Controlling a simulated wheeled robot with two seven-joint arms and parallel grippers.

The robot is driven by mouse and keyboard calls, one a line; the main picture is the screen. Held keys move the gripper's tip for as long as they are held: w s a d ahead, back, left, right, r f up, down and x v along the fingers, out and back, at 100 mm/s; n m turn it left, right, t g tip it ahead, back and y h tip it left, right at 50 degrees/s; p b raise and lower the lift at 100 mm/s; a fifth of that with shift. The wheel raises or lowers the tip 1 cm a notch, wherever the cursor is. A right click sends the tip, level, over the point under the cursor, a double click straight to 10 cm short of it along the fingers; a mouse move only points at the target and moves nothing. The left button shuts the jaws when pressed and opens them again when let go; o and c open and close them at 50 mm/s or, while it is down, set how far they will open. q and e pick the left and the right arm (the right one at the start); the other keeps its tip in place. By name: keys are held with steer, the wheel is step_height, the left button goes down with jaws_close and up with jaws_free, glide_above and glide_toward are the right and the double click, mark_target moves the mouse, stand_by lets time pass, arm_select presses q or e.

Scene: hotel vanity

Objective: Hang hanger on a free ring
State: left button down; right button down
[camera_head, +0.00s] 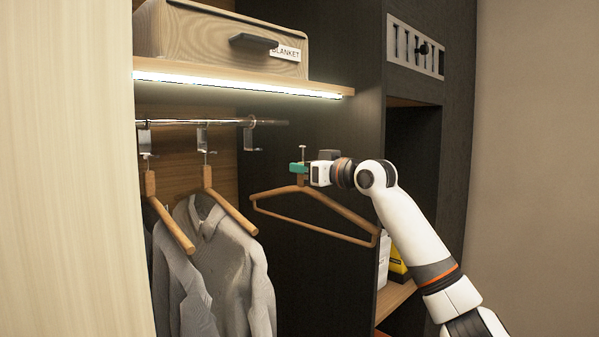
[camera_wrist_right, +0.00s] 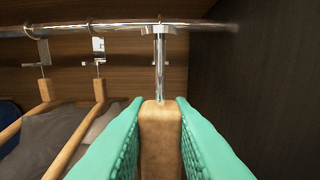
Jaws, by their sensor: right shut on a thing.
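My right gripper (camera_head: 300,168) is shut on the neck of a wooden hanger (camera_head: 315,192), which hangs empty below it. The wrist view shows the teal fingers (camera_wrist_right: 160,145) on both sides of the hanger's neck (camera_wrist_right: 160,125), with its metal pin (camera_wrist_right: 159,70) pointing up. In the head view an empty ring with a metal holder (camera_head: 250,135) is on the rod, left of and slightly above the pin's top; they look apart. In the wrist view that ring is mostly hidden behind the pin. My left gripper is not in view.
The chrome rod (camera_head: 222,122) runs under a lit shelf (camera_head: 240,84). Two other rings (camera_head: 145,140) (camera_head: 202,137) hold wooden hangers, at least one with a grey garment (camera_head: 235,265). A dark panel (camera_head: 345,130) stands behind and right of my gripper.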

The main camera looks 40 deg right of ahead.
steer(key=shift+s+d+b, duration=0.15)
steer(key=shift+s+b, duration=0.45)
steer(key=shift+s, duration=0.55)
steer(key=shift+s+d+b, duration=0.1)
steer(key=shift+s+b, duration=0.45)
steer(key=shift+s, duration=0.6)
